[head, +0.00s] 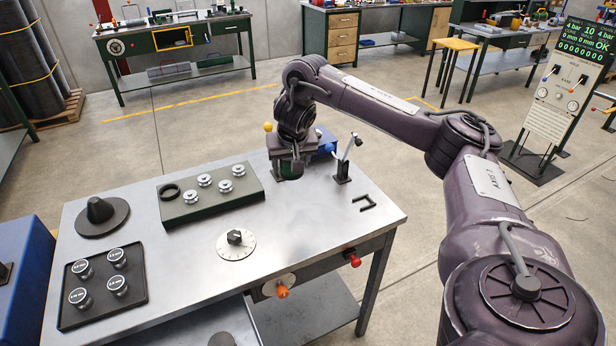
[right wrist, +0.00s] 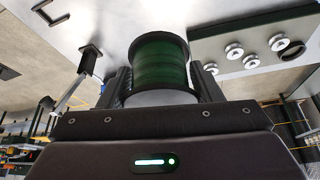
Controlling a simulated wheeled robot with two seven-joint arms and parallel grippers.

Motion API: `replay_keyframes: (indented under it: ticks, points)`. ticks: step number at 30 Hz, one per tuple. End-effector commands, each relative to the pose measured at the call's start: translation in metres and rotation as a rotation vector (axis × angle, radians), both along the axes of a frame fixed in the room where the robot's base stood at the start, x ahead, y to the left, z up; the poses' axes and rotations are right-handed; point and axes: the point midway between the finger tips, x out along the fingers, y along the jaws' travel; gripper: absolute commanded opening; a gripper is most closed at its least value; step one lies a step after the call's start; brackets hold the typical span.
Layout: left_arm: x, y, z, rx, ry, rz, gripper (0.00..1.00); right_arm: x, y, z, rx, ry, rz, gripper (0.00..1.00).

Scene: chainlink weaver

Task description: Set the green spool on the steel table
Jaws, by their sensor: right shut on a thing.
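The green spool (right wrist: 160,62) has dark flanges and sits between the two fingers of my right gripper (right wrist: 164,88) in the right wrist view. The gripper is shut on it. In the head view my right gripper (head: 291,160) hangs at the back edge of the steel table (head: 310,225), pointing down. The spool (head: 290,169) is mostly hidden by the gripper there. I cannot tell whether it touches anything below. My left gripper is not in view.
A green block (head: 210,196) with several silver spools is left of the gripper. A small lever stand (head: 343,170) and a black bracket (head: 364,202) are to its right. A dial (head: 236,243), a black cone (head: 98,212) and a tray of canisters (head: 72,321) occupy the table; the front right is clear.

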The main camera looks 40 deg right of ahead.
Motion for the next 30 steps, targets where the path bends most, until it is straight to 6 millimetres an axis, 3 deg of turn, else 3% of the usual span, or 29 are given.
replay_keyframes:
  ticks: [6,13,15,30]
  points:
    - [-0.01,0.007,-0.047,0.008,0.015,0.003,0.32,-0.001,0.001,-0.065,0.003,0.005,-0.001,0.21]
    - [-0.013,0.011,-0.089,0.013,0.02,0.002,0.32,-0.001,0.001,-0.122,0.002,0.003,-0.001,0.21]
    - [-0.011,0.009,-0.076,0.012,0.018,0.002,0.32,-0.001,0.0,-0.126,-0.001,0.004,-0.001,0.21]
    - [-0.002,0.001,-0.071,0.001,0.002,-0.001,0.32,-0.001,0.001,-0.185,0.001,0.002,-0.001,0.21]
